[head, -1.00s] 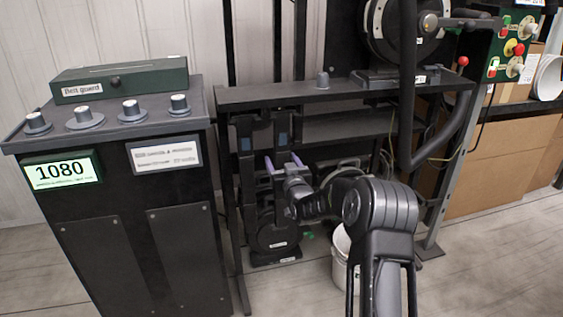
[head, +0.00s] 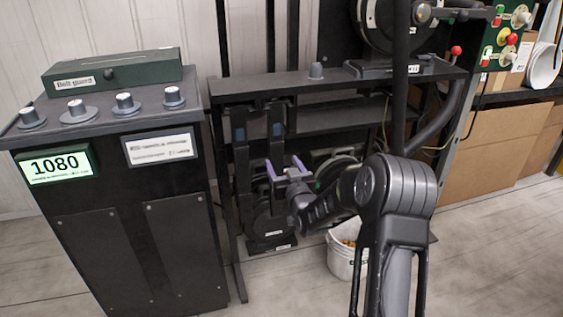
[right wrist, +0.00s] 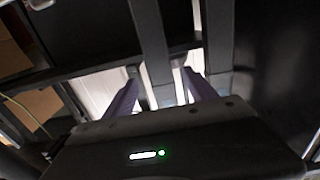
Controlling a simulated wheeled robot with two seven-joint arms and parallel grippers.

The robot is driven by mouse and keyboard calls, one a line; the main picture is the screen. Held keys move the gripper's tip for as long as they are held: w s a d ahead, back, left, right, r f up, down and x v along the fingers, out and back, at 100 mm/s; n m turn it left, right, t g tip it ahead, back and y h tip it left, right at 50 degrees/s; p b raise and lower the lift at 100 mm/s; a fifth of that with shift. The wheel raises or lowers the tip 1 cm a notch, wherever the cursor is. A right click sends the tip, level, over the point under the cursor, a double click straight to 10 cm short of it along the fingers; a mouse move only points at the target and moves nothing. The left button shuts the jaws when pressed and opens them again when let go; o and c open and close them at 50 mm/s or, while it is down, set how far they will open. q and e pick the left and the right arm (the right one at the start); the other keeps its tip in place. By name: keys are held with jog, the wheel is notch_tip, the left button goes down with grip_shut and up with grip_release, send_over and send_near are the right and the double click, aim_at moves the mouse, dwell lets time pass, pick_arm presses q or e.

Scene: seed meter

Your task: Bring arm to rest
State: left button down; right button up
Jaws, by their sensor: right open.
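My right arm comes in from the bottom right of the head view. My right gripper (head: 285,166) is open, its two purple-lined fingers apart with nothing visible between them. It stands in front of the dark metal frame (head: 285,88), below the frame's top shelf. In the right wrist view the gripper (right wrist: 160,92) also shows open, with dark bars of the frame beyond the fingers. Whether it touches the frame I cannot tell. My left gripper is not in view.
A dark console (head: 130,230) with several knobs, a 1080 display (head: 55,165) and a green belt guard box (head: 112,77) stands at left. A white bucket (head: 343,262) sits on the floor beneath my arm. Cardboard boxes (head: 490,150) stand at right. The floor in front is clear.

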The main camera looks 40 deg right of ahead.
jog(key=shift+f, duration=0.1)
dwell(0.7)
jog(key=s+a+f+m+g+y, duration=0.1)
jog(key=s+a+f+g+y, duration=0.3)
jog(key=a+f, duration=0.65)
jog(key=s+a+f+g+y, duration=0.1)
jog(key=s+a+f+g, duration=0.45)
jog(key=f, duration=0.85)
jog(key=s+a+f+n+g+y, duration=0.1)
jog(key=s+a+f+g+y, duration=0.15)
jog(key=s+a+f, duration=0.7)
jog(key=s+a+f+n+g+y, duration=0.15)
jog(key=s+a+g, duration=0.25)
jog(key=s+a, duration=1.2)
pick_arm(q)
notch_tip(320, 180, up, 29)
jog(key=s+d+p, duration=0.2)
jog(key=p, duration=2.7)
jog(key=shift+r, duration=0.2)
pick_arm(e)
notch_tip(320, 180, up, 29)
jog(key=s+y, duration=0.1)
jog(key=s, duration=0.1)
jog(key=shift+s+a, duration=0.2)
jog(key=shift+a, duration=0.1)
jog(key=shift+n, duration=0.25)
